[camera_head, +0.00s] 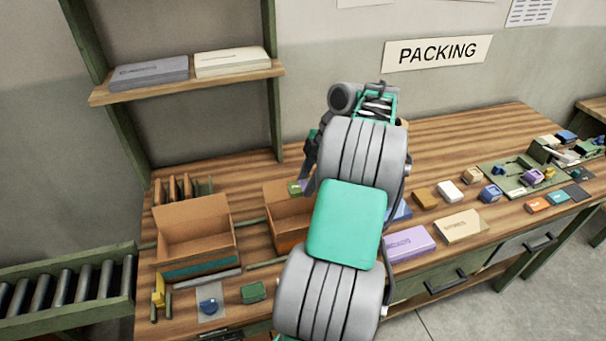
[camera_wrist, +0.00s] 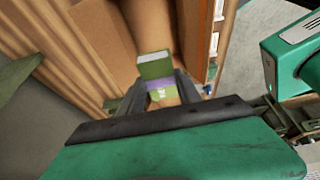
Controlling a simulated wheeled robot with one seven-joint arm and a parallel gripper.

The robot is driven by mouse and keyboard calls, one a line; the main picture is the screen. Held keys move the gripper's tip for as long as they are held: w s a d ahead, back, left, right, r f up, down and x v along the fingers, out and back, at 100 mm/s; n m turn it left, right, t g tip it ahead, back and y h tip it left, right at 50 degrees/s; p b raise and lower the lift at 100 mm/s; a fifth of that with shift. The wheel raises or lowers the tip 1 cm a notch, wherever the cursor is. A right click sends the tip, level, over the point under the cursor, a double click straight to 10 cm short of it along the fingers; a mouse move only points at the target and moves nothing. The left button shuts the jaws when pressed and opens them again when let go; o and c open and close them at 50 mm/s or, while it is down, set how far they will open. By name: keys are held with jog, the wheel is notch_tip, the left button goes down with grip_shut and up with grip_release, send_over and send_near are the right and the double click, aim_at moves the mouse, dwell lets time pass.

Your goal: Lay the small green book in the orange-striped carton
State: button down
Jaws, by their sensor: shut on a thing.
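The orange-striped carton (camera_head: 289,240) stands open on the bench, partly hidden behind my arm. My gripper (camera_head: 305,184) is over the carton, mostly hidden by my arm. In the wrist view, my gripper (camera_wrist: 160,88) is shut on the small green book (camera_wrist: 154,66), which has a purple band and a small white mark. The book also shows in the head view (camera_head: 294,188), at the carton's back side. Brown cardboard lies behind it in the wrist view. I cannot tell how far the book is below the rim.
A teal-striped open carton (camera_head: 196,240) stands to the left. A green block (camera_head: 254,292) lies in front. A purple box (camera_head: 408,244) and a cream box (camera_head: 459,227) lie right of my arm. A shelf (camera_head: 190,84) with two boxes hangs behind.

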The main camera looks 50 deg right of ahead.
notch_tip(320, 180, down, 17)
jog(key=b, duration=1.5)
jog(key=shift+r, duration=0.2)
jog(key=shift+f+b, duration=0.65)
jog(key=c, duration=0.8)
grip_release()
jog(key=shift+o, duration=0.2)
notch_tip(320, 180, up, 17)
jog(key=p, duration=1.6)
jog(key=shift+r, duration=0.15)
